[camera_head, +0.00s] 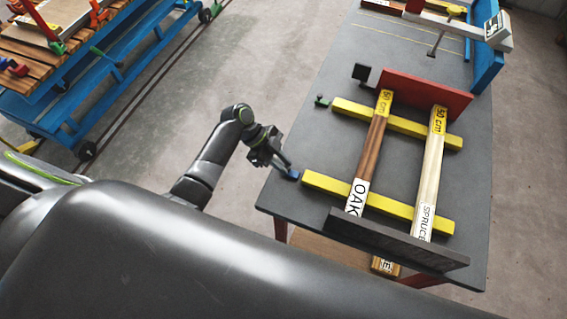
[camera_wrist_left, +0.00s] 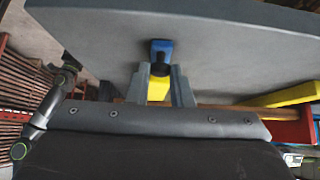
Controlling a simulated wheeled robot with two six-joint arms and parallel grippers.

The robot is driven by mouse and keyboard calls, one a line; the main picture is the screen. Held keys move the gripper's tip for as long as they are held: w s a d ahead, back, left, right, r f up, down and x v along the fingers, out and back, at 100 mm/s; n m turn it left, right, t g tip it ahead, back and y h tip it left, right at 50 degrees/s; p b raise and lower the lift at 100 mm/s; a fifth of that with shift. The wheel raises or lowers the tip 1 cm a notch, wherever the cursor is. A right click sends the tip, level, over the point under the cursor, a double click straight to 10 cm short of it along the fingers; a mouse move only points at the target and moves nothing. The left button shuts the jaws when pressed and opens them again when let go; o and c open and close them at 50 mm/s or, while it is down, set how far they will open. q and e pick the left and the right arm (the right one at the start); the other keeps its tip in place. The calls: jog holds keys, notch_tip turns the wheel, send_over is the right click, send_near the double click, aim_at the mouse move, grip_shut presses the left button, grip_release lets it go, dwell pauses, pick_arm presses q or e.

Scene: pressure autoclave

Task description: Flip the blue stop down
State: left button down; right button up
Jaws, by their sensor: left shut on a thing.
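The blue stop (camera_head: 294,174) is a small blue block at the left edge of the grey table (camera_head: 283,199), by the near end of the front yellow bar (camera_head: 325,186). My left gripper (camera_head: 286,166) reaches it from the left, fingers shut on it and partly covering it. In the left wrist view the blue stop (camera_wrist_left: 161,46) shows at the tips of my left gripper (camera_wrist_left: 161,76), with a dark part below its blue top. How far it is tilted is hard to tell. My right gripper is not in view.
Oak (camera_head: 371,157) and spruce (camera_head: 430,170) beams lie across two yellow bars, between a red plate (camera_head: 425,93) and a dark plate (camera_head: 395,238). A blue cart (camera_head: 95,80) stands at upper left.

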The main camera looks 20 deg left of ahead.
pick_arm(q)
jog(key=c, duration=1.3)
grip_release()
jog(key=b+v, duration=0.3)
jog(key=v, duration=1.4)
jog(key=shift+r, duration=0.2)
jog(key=shift+a, duration=0.1)
